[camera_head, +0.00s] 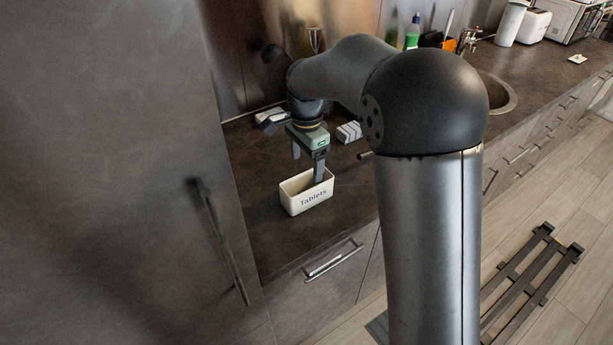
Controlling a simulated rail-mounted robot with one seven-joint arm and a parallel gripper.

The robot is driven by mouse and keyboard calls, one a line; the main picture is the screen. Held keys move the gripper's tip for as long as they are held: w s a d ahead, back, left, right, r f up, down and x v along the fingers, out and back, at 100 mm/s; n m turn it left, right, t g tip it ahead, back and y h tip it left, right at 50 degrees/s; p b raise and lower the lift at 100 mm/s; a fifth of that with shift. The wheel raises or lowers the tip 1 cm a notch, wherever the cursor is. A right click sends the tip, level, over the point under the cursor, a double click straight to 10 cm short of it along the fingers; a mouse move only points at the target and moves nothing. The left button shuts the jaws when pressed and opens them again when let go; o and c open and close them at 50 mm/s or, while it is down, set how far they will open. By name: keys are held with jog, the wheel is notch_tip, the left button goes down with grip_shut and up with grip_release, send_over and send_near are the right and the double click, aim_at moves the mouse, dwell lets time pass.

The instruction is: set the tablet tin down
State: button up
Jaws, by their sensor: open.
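The tablet tin (306,196) is a cream, open-topped box with the word "Tablets" on its front. It stands upright on the dark counter (262,232), close to the front edge and near the tall cabinet. My gripper (307,168) is above the tin, pointing down, with its fingers apart. One finger reaches down at the tin's right part, and its tip seems to be at or inside the rim. The other finger is to the left, above the tin's back side. Whether either finger touches the tin is hard to tell.
A tall dark cabinet (130,170) stands at the left. White striped items (349,132) lie on the counter behind my gripper. Bottles (412,32), a sink (497,92) and a white canister (509,24) are farther right. The counter is bare left of the tin.

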jog(key=s+d+r+n, duration=0.2)
jog(key=s+d+n, duration=0.1)
jog(key=s+d, duration=0.3)
jog(key=s+d+r+n, duration=0.2)
jog(key=s+d, duration=0.2)
jog(key=s, duration=0.3)
jog(key=s+d+f+n, duration=0.2)
jog(key=s+n, duration=0.1)
jog(key=s, duration=0.4)
jog(key=s+d+f+n, duration=0.2)
jog(key=s+d+n, duration=0.1)
jog(key=s, duration=0.5)
jog(key=shift+s, duration=0.2)
